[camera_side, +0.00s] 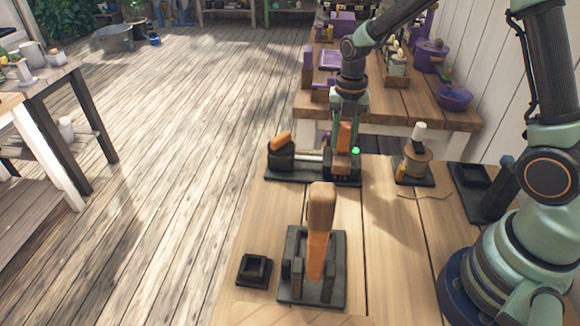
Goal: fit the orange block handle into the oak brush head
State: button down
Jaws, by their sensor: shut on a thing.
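My gripper (347,124) points down over the dark fixture at the back of the near table. It is shut on an upright orange block handle (344,135). Directly below the handle is a brown piece (342,164), which looks like the oak brush head, on the right end of the dark fixture (313,181). The handle's lower end is at or just above this piece; I cannot tell whether it is inside it.
In front, a tall orange and brown upright (320,245) stands in a dark stand. A small dark square tray (255,269) is at left, a brown-and-white pot-like item (415,160) at right.

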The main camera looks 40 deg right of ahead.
jog(key=shift+f, duration=0.35)
jog(key=shift+c, duration=2.2)
grip_release()
notch_tip(320, 180, up, 12)
jog(key=shift+r, duration=0.1)
